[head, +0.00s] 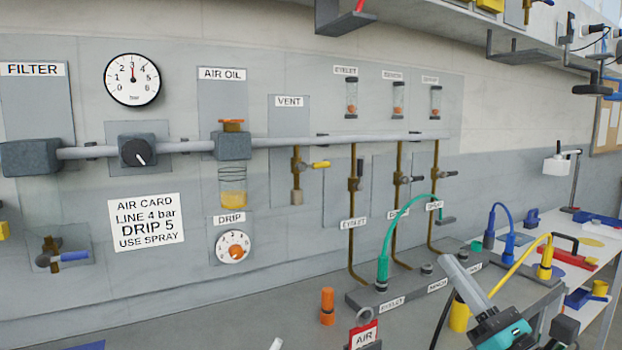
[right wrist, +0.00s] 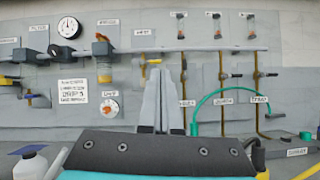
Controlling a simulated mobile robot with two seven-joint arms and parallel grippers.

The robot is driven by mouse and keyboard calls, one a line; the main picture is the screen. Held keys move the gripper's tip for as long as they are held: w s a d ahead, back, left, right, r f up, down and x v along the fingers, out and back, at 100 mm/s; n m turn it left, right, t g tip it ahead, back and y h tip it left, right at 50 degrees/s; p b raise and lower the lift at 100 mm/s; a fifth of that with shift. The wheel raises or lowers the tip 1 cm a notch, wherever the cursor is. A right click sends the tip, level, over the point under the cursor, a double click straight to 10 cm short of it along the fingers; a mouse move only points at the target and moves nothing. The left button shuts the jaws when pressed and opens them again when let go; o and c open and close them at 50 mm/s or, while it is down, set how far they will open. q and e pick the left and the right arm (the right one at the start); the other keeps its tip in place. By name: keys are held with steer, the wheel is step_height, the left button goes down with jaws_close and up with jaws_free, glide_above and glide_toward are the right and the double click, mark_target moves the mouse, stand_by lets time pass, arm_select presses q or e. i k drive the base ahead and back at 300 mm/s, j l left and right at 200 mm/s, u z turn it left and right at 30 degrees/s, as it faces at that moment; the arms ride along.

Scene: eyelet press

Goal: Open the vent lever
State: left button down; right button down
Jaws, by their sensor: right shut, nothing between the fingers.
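The vent lever (head: 320,165) has a yellow handle that points right, roughly level, from a brass valve (head: 296,165) under the VENT label (head: 289,102). My right gripper (head: 455,268) is at the lower right of the head view, well below and to the right of the lever, apart from it. Its fingers are shut and empty. In the right wrist view the fingers (right wrist: 162,78) point at the wall panel and partly hide the vent valve; a bit of the yellow lever (right wrist: 153,61) shows just above their tips.
A grey pipe (head: 300,142) runs along the panel above the valve. Right of it are brass drop pipes (head: 353,230) with valves, and a green hose (head: 390,225) arches up from the bench manifold (head: 400,294). A yellow hose (head: 520,262) and red AIR tag (head: 364,336) are near my right gripper.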

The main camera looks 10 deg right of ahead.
mark_target(302, 166)
steer(key=i+j, duration=0.25)
steer(key=i, duration=0.2)
steer(key=i+j, duration=0.25)
steer(key=i, duration=0.25)
